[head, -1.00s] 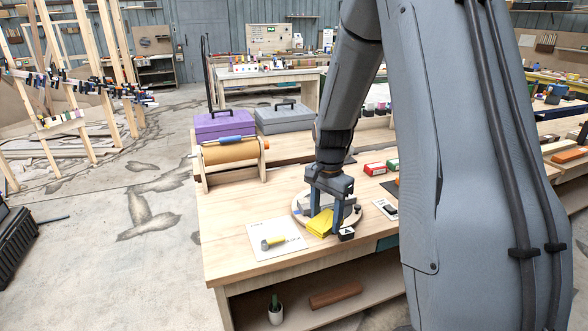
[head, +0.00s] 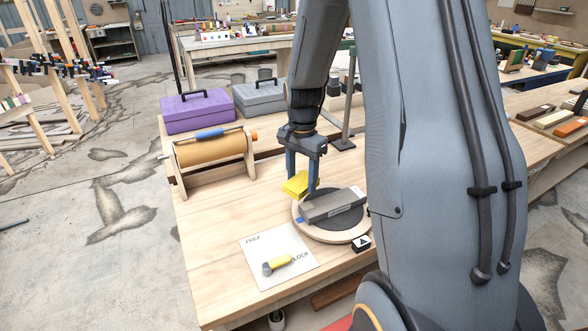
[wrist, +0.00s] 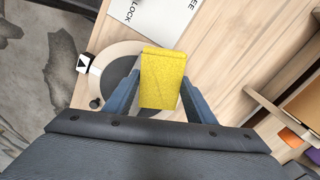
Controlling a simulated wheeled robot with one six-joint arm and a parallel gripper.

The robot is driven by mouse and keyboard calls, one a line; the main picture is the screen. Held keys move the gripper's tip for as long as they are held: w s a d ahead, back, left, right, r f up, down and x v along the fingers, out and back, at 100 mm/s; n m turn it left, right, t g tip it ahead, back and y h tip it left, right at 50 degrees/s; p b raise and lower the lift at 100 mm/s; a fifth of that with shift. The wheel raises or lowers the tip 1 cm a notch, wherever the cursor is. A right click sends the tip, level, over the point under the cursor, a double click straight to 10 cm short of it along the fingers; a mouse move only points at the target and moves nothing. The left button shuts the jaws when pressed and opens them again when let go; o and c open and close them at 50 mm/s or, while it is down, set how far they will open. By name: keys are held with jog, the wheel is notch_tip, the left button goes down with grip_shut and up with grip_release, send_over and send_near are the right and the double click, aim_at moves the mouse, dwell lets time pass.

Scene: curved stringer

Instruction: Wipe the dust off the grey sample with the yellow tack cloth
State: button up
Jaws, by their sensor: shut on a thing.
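My gripper (head: 303,186) is shut on the yellow tack cloth (head: 295,184), a folded yellow block. It is at the back left edge of a round turntable (head: 301,222). The grey sample (head: 333,206), a long bar, lies on the turntable's dark disc, just right of and in front of the cloth. I cannot tell whether cloth and sample touch. In the wrist view the cloth (wrist: 162,78) fills the space between the fingers and covers part of the turntable (wrist: 103,57). The sample is not clearly seen there. Dust is too fine to make out.
A yellow-handled lever (head: 279,264) sits on a white FREE/LOCK card (head: 268,243) at the front left. A small black-and-white block (head: 361,243) is by the turntable's front right. A brown paper roll (head: 210,150) on a wooden stand, a purple toolbox (head: 197,112) and a grey toolbox (head: 260,97) stand behind.

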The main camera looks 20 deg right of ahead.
aim_at(312, 204)
jog(key=shift+a+f+b, duration=0.1)
jog(key=shift+f+b, duration=1.1)
jog(key=shift+f, duration=0.3)
notch_tip(312, 204, down, 5)
jog(key=b, duration=0.3)
jog(key=shift+r, duration=0.1)
jog(key=shift+w+d+r+b, duration=0.1)
jog(key=shift+d+b, duration=0.2)
jog(key=shift+d, duration=0.05)
jog(key=shift+d+f+b, duration=0.2)
jog(key=shift+d+b, duration=0.15)
jog(key=shift+d, duration=1.2)
jog(key=shift+d+f+b, duration=0.1)
jog(key=shift+d+b, duration=0.15)
jog(key=shift+b, duration=0.05)
jog(key=shift+a+r+p, duration=0.2)
jog(key=shift+a+p, duration=0.1)
jog(key=shift+a, duration=0.6)
jog(key=shift+a+p, duration=0.3)
jog(key=shift+a, duration=0.8)
jog(key=shift+a+r+p, duration=0.2)
jog(key=shift+p, duration=0.1)
jog(key=shift+r+p, duration=0.35)
jog(key=shift+r, duration=0.6)
jog(key=shift+s+r+p, duration=0.2)
jog(key=shift+r+p, duration=0.1)
jog(key=shift+w+d+r+p, duration=0.1)
jog(key=shift+r+p, duration=1.85)
jog(key=shift+r, duration=0.6)
